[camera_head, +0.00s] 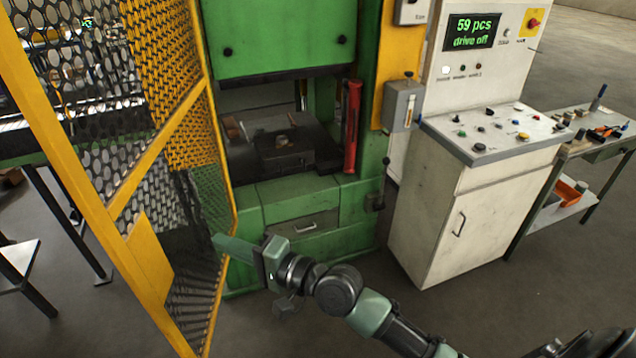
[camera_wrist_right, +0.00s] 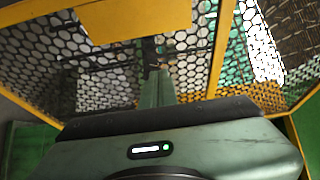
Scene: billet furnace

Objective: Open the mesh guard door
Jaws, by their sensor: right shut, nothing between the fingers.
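The mesh guard door (camera_head: 150,250), a yellow frame with dark mesh, stands at the left in the head view. It is swung out from the green press (camera_head: 290,45), and the press opening is uncovered. My right gripper (camera_head: 220,241) is shut and empty, its fingertips by the door's free lower edge on the press side. I cannot tell whether they touch the door. In the right wrist view the shut fingers (camera_wrist_right: 157,90) point at the mesh, below the door's yellow plate (camera_wrist_right: 140,18). My left gripper is not in view.
A red bar-shaped part (camera_head: 352,125) stands at the right of the press opening. A white control cabinet (camera_head: 425,200) reading "drive off" and a tool table (camera_head: 600,150) are at the right. A dark stand (camera_head: 22,255) is at the far left. The floor in front is clear.

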